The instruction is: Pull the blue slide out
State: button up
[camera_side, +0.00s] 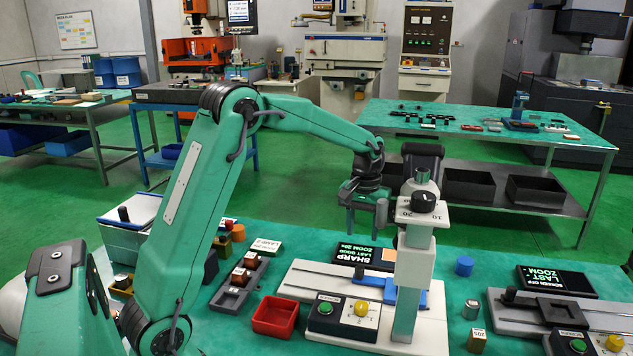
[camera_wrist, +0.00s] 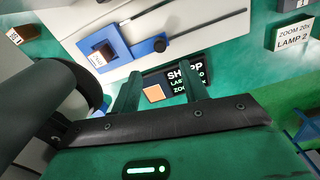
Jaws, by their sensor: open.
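The blue slide (camera_side: 411,298) sits on a white base plate (camera_side: 310,279), partly hidden in the side view by the white column (camera_side: 414,262) with a black knob. In the wrist view the blue slide (camera_wrist: 128,48) shows near the top, with a black knob on it and a small labelled block in its square end. Thin dark rods run along the plate there. My gripper (camera_side: 366,222) is open and empty, held above and behind the plate. In the wrist view its fingers (camera_wrist: 160,92) point toward the slide, apart from it.
A black screen reading SHARP (camera_side: 358,254) lies behind the plate. A control box with a green button (camera_side: 325,309) and a yellow knob stands in front. A red tray (camera_side: 275,316) is to the left. A second plate with a screen (camera_side: 556,281) is to the right.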

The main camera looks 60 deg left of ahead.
aim_at(360, 267)
notch_tip(360, 267, down, 11)
jog(key=shift+r, duration=0.1)
dwell(0.5)
grip_shut()
jog(key=shift+a, duration=0.1)
